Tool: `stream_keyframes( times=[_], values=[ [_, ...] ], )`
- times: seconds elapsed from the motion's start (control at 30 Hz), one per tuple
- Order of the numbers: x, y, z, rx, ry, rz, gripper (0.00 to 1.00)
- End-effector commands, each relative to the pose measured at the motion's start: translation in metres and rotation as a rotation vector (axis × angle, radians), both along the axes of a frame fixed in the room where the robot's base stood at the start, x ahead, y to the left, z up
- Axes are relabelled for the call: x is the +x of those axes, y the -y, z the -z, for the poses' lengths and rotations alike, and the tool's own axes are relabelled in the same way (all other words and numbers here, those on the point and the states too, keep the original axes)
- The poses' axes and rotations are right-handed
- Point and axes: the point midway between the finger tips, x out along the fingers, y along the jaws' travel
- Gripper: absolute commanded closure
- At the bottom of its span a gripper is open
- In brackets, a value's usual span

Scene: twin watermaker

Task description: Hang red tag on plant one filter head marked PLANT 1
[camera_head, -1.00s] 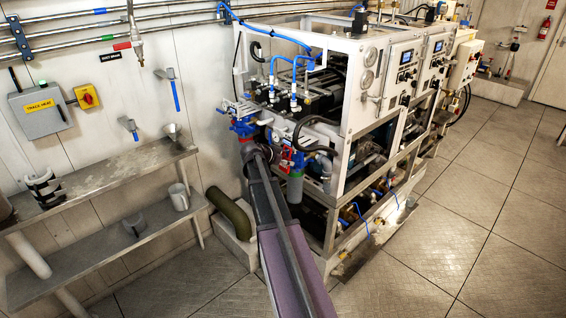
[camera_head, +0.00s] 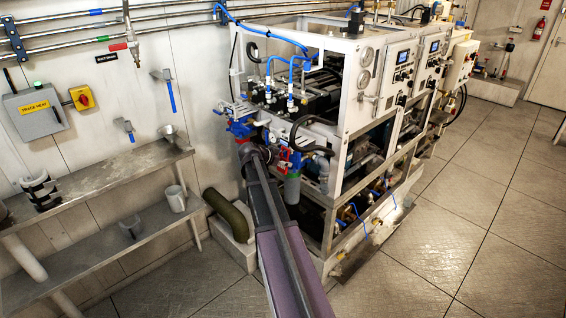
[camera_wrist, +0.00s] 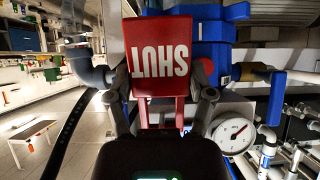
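The red tag (camera_wrist: 158,55), a flat plate reading SHUT in white, sits between the two fingers of my gripper (camera_wrist: 161,78) in the wrist view. Its lettering is upside down there. The fingers press at its sides. A blue filter head (camera_wrist: 212,45) stands just behind and right of the tag; I cannot tell whether they touch. In the head view my gripper (camera_head: 262,150) is at the front left corner of the white-framed machine, beside blue housings (camera_head: 240,128). A small red patch shows there. No PLANT 1 marking is legible.
A pressure gauge (camera_wrist: 232,136) and pipes lie close below right of the gripper in the wrist view. Steel shelves (camera_head: 95,180) with cups stand left. A green cylinder (camera_head: 228,212) lies low beside my arm. The right floor is clear.

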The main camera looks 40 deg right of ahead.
Motion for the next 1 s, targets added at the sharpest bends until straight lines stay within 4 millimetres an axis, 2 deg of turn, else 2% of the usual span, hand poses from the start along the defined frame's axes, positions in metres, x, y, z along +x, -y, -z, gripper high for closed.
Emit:
stream_keyframes(
  times=[0.03,0.1,0.7,0.87,1.0],
  values=[
    [0.0,0.0,0.0,0.0,0.0,0.0,0.16],
    [0.0,0.0,0.0,0.0,0.0,0.0,0.0],
    [-0.001,-0.002,-0.003,0.0,-0.001,0.001,0.0],
    [-0.002,-0.01,-0.01,0.0,-0.001,-0.001,0.0],
    [-0.003,-0.025,-0.011,0.0,0.0,-0.001,0.0]
  ],
)
